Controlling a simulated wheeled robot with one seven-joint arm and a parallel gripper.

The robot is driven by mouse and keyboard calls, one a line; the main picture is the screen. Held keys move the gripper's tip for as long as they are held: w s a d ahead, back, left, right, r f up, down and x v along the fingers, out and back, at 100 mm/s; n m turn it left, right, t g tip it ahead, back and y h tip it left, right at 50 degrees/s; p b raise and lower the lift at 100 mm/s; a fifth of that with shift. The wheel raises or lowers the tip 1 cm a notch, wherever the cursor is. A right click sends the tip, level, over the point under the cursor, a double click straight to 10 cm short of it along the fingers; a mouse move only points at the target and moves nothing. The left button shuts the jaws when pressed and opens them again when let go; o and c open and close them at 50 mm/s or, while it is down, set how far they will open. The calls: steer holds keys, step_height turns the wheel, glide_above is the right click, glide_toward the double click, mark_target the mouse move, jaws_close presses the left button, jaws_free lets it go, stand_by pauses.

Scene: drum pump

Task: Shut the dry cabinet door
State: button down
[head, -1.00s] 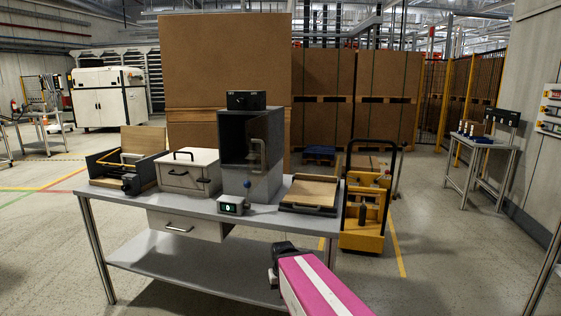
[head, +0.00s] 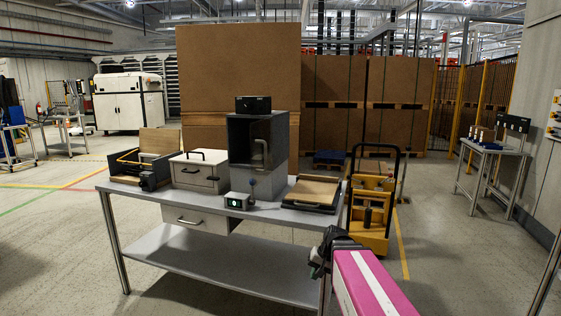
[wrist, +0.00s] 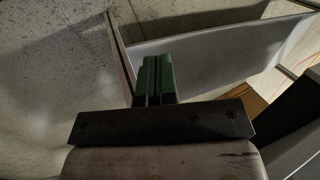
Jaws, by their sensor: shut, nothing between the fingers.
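The dry cabinet (head: 240,137) is a dark grey box on a light grey block, on the bench. Its see-through door (head: 274,152) has a pale upright handle (head: 261,149) and seems to stand out from the front at the right side; how far it is open is hard to tell. My gripper (head: 315,268) is in front of the bench's right end, lower than the bench top and well apart from the door. In the wrist view its green fingers (wrist: 154,78) are together with nothing between them. The cabinet door cannot be made out there.
The bench (head: 165,200) also holds an open tray box (head: 125,168), a white lidded box (head: 200,172), a small display unit (head: 237,201) and a shallow wooden-topped tray (head: 312,194). A yellow cart (head: 370,235) stands right of the bench. Floor is open at left.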

steer(key=w+a+r+m+t+y, duration=0.1)
steer(key=w+r+y, duration=0.25)
steer(key=r, duration=0.55)
steer(key=w+a+r+t+y, duration=0.1)
steer(key=w+a+r+y, duration=0.15)
steer(key=w+r, duration=0.45)
step_height(320, 180, up, 24)
steer(key=d+r+n+y, duration=0.1)
steer(key=d+n+y, duration=0.15)
steer(key=y, duration=0.45)
steer(key=w+a, duration=0.1)
steer(key=a, duration=1.3)
steer(key=shift+w+f+m+g, duration=0.25)
steer(key=shift+m+g, duration=0.05)
steer(key=shift+m, duration=0.15)
